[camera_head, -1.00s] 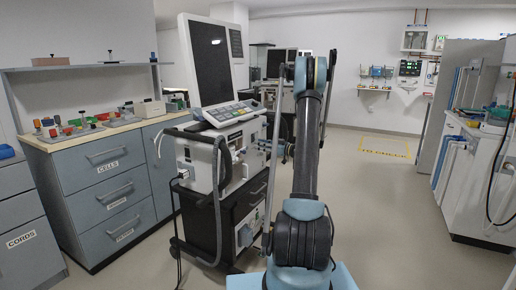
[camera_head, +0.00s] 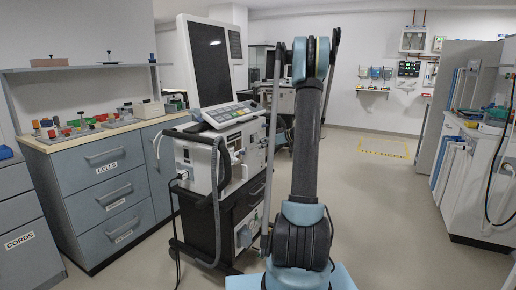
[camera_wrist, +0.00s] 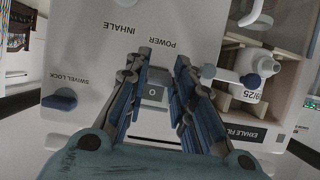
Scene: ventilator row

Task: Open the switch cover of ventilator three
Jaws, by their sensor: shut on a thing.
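The ventilator (camera_head: 222,135) stands left of my arm in the head view, with a dark screen on top and a keypad below it. In the wrist view its pale panel (camera_wrist: 90,70) carries the words INHALE, POWER and SWIVEL LOCK. The small grey switch cover (camera_wrist: 153,94), near the POWER label, sits between the fingers of my gripper (camera_wrist: 159,80). In the head view my gripper is hidden behind my arm. No ventilator number is readable.
In the wrist view, a blue swivel lock knob (camera_wrist: 59,102) lies to the left and a white exhale port (camera_wrist: 258,68) to the right. A grey drawer cabinet (camera_head: 105,185) stands left of the ventilator. The floor to the right (camera_head: 395,215) is clear.

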